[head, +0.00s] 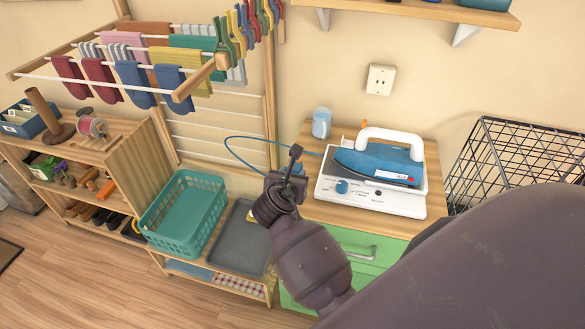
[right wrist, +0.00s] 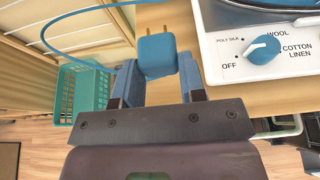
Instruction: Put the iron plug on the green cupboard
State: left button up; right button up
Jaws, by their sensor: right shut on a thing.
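The iron plug (right wrist: 156,55) is a blue block with two metal prongs pointing up in the right wrist view. My right gripper (right wrist: 158,84) is shut on it, a finger on each side. In the head view the right gripper (head: 292,170) is at the left edge of the green cupboard's wooden top (head: 310,208) and hides most of the plug. Its height above the top is hard to tell. The green cupboard (head: 365,248) has a drawer with a metal handle. The blue iron (head: 378,163) rests on its white base on the cupboard. My left gripper is out of view.
A blue cord (head: 232,141) loops left of the cupboard. A light blue cup (head: 322,122) stands at the top's back left. A wall socket (head: 380,80) is above. A teal basket (head: 183,215) and grey tray (head: 240,240) sit left; a black wire rack (head: 510,160) stands right.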

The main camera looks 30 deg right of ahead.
jog(key=shift+f+p, duration=0.35)
jog(key=shift+f, duration=0.35)
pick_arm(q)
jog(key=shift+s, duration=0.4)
pick_arm(e)
jog(key=shift+f, duration=1.3)
jog(key=o, duration=1.1)
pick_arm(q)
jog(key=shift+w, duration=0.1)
pick_arm(e)
jog(key=v, duration=1)
jog(key=shift+s+a, duration=0.25)
jog(key=shift+a, duration=0.05)
jog(key=shift+r, duration=0.1)
